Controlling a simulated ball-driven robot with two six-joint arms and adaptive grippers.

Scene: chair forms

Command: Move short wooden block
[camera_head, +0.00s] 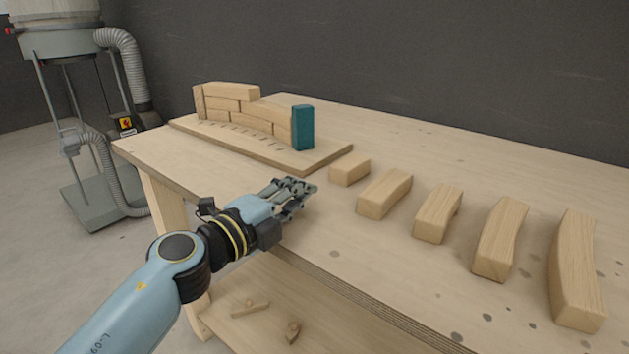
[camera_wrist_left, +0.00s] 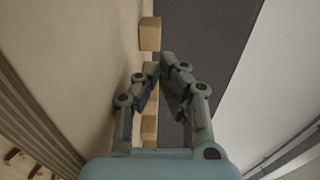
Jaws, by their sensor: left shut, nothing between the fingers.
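The short wooden block (camera_head: 349,171) lies on the workbench, the smallest and farthest left of a row of loose wooden blocks. My left gripper (camera_head: 303,187) is over the near edge of the bench, a little left of the short block and apart from it. Its fingers are shut and hold nothing. In the left wrist view the fingertips (camera_wrist_left: 161,68) are close together, and a pale wooden block (camera_wrist_left: 150,34) shows beyond them. I cannot tell which block that is. My right gripper is not in view.
Longer curved blocks (camera_head: 384,193) continue the row to the right. A base board (camera_head: 310,164) at the back left carries a curved wall of stacked blocks (camera_head: 240,108) with a teal end block (camera_head: 302,128). Small wood scraps (camera_head: 250,308) lie on the lower shelf.

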